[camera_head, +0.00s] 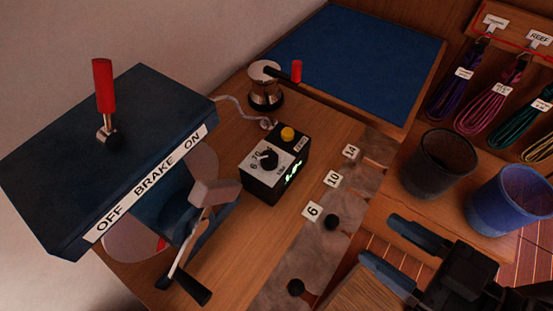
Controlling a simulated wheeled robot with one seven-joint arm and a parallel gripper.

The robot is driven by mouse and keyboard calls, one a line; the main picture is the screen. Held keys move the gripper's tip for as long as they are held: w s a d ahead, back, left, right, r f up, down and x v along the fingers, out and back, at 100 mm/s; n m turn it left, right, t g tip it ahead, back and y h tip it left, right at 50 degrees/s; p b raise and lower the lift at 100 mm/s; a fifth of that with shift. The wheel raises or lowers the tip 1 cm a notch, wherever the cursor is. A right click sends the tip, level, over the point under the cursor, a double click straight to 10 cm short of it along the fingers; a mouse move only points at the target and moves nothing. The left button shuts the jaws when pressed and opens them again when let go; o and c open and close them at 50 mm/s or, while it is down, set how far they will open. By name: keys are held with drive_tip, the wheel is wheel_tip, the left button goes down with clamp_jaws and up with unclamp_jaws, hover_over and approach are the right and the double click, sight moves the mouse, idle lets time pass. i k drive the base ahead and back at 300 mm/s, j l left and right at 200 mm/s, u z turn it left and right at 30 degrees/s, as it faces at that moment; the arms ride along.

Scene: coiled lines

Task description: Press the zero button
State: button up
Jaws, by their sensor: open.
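The zero button is probably the round yellow button (287,134) on top of a small black box (262,184), beside a small label marked ZERO. The box also has a black dial (268,158) on a white plate with numbers and a lit green display (293,173). My gripper (387,248) is at the lower right, its two blue-grey fingers apart with nothing between them. It is well to the right of and nearer than the box, not touching it.
A dark brake housing (60,165) with a red-topped lever (103,90) stands left. A crank (200,215) is in front of the box. Black and blue cups (510,200) stand right. Numbered tags (333,179) line a metal strip.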

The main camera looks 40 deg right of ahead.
sight(288, 134)
drive_tip(key=k+z, duration=0.2)
drive_tip(key=k, duration=0.75)
